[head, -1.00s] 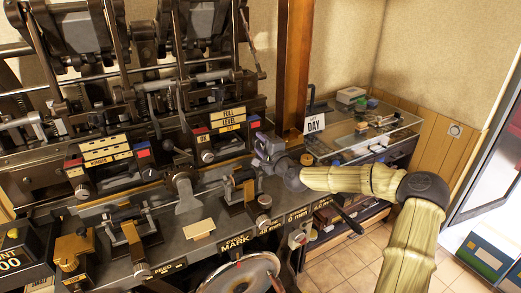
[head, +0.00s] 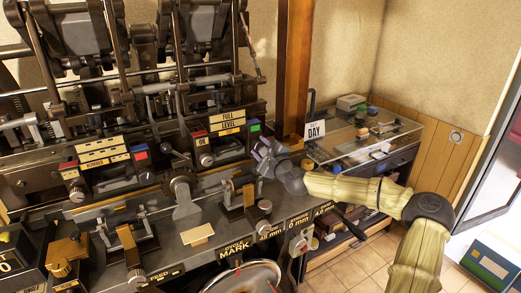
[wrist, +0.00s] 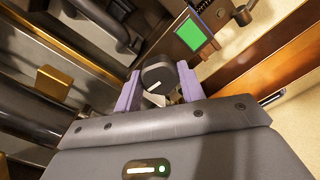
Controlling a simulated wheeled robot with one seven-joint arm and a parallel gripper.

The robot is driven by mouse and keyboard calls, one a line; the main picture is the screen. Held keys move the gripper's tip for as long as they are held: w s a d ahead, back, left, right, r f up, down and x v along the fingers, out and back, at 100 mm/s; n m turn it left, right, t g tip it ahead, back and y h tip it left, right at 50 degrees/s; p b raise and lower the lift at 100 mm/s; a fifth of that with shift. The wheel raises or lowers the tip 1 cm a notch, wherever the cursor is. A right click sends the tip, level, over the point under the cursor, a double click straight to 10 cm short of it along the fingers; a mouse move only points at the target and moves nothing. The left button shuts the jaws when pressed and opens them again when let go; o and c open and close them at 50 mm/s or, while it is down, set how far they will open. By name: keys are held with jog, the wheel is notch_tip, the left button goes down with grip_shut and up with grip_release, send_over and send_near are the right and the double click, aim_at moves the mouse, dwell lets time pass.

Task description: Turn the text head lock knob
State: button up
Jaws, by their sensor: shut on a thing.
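In the wrist view a round dark knob (wrist: 157,77) with a white pointer line sits between the two purple fingers of my gripper (wrist: 157,88). The fingers are shut on it, one on each side. I take it to be the text head lock knob; no label for it is readable. In the head view my gripper (head: 263,151) is at the right end of the press, right of the panel marked FULL and LEVEL (head: 228,124). There the fingers hide the knob.
Other knobs (head: 265,205) and brass clamps stand along the press bench front. A glass display case (head: 365,135) with a DAY sign (head: 315,130) stands behind my arm. A wooden post (head: 295,75) rises just behind my gripper. A handwheel (head: 245,275) is below the bench edge.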

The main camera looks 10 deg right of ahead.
jog(key=shift+f, duration=0.1)
jog(key=o, duration=1)
jog(key=shift+c, duration=0.2)
jog(key=shift+d, duration=0.1)
jog(key=b+v, duration=0.3)
jog(key=v, duration=1.4)
jog(key=shift+s, duration=0.2)
jog(key=shift+w, duration=0.1)
